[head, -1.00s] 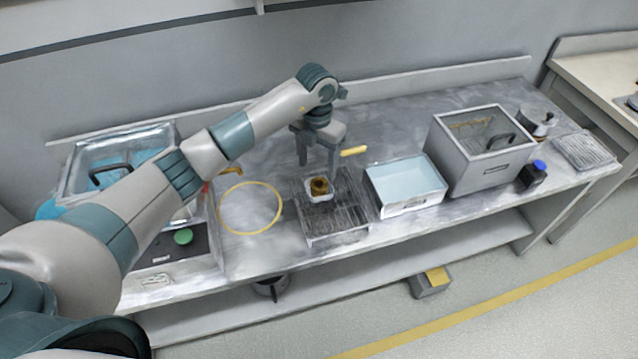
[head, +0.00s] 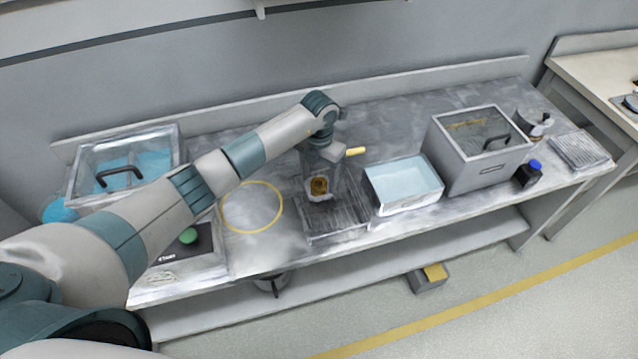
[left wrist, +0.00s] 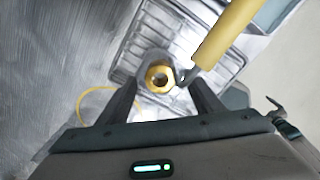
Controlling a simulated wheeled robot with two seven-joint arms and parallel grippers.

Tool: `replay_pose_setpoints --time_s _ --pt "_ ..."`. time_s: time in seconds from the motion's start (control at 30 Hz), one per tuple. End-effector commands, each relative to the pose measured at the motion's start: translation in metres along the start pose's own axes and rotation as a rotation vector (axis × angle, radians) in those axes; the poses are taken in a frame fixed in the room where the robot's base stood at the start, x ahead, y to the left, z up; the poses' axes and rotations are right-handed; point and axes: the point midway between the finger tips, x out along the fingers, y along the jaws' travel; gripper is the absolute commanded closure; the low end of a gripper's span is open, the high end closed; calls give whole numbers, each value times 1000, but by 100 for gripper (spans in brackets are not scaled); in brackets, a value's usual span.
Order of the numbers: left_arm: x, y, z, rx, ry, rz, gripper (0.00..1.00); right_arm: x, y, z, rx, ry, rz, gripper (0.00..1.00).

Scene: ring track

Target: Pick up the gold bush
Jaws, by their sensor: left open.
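The gold bush (head: 319,184) is a small ring-shaped part with a dark bore. It sits in a small pale holder (head: 318,197) at the back of a ribbed metal rack. In the left wrist view the bush (left wrist: 160,76) shows from above, just beyond and between the fingertips. My left gripper (head: 321,178) points down over the rack at the bush. Its two fingers (left wrist: 160,92) are open with nothing visibly held. In the head view the fingers partly overlap the bush's surroundings, so contact cannot be told. My right gripper is not in view.
The ribbed rack (head: 338,224) stands on the metal bench. A blue-filled tray (head: 404,182) and a lidded grey box (head: 472,165) stand to the right. A yellow ring (head: 224,212) marks the bench left.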

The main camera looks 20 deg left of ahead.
Motion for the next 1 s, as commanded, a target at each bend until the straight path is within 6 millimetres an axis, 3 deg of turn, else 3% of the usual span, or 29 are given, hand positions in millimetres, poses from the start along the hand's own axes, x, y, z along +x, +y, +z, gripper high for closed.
replay_pose_setpoints --time_s 0.57,0.8,1.0 --pt "7 0 0 0 -1 0 40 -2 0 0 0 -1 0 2" --pt "7 0 0 0 -1 0 95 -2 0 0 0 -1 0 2" --pt "6 0 1 0 -2 0 97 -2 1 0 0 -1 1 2"
